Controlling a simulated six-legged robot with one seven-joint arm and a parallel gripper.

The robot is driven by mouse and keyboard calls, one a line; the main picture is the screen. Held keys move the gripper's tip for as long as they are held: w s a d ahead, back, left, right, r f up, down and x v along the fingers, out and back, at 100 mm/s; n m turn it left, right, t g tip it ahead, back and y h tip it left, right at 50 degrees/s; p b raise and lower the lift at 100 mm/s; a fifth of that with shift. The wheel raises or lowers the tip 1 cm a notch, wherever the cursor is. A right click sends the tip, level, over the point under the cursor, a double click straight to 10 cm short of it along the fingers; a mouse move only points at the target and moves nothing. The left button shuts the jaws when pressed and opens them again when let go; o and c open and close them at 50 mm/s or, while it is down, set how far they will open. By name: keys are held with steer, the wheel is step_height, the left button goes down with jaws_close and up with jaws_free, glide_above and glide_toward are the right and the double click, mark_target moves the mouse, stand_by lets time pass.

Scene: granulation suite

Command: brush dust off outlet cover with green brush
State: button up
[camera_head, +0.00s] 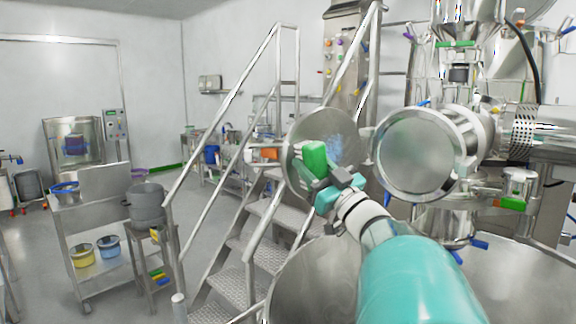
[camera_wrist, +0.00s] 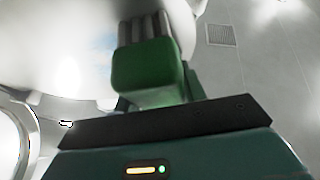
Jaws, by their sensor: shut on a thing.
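My gripper (camera_head: 338,187) is shut on the green brush (camera_head: 314,158), in the middle of the head view. The brush also shows in the wrist view (camera_wrist: 150,75), with its grey bristles pointing away from the gripper. The outlet cover (camera_head: 342,143) is a round metal disc, swung open on the left of the round outlet. A bluish dust patch shows on its face, right of the brush. The brush is in front of the cover; in the wrist view the bristle ends overlap the pale cover (camera_wrist: 75,45). I cannot tell whether they touch it.
The open round outlet (camera_head: 418,152) is just right of the cover. Metal stairs with handrails (camera_head: 232,255) stand to the left and behind. A large steel vessel (camera_head: 310,285) lies below my arm.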

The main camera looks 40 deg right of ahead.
mark_target(342, 141)
steer(key=shift+s+d, duration=0.3)
steer(key=shift+d, duration=1.6)
steer(key=shift+s+d, duration=0.35)
steer(key=shift+d, duration=1.5)
steer(key=shift+s+d, duration=0.3)
steer(key=shift+d, duration=1.6)
steer(key=shift+r, duration=0.55)
steer(key=shift+w+a, duration=0.35)
steer(key=shift+a, duration=1.6)
steer(key=shift+w+a, duration=0.35)
steer(key=shift+a, duration=1.65)
steer(key=shift+w+a, duration=0.35)
steer(key=shift+a, duration=1.6)
steer(key=shift+d+r, duration=0.1)
steer(key=shift+r, duration=0.5)
steer(key=shift+s+d, duration=0.2)
steer(key=shift+d, duration=1.75)
steer(key=shift+c, duration=0.3)
steer(key=shift+s+d+f, duration=0.1)
steer(key=shift+s+d, duration=0.1)
steer(key=shift+d, duration=1.1)
steer(key=shift+s+d+r, duration=0.1)
steer(key=shift+s+d, duration=0.05)
steer(key=shift+d, duration=1.2)
steer(key=shift+s+d+f, duration=0.1)
steer(key=shift+s+d, duration=0.1)
steer(key=shift+d, duration=1.1)
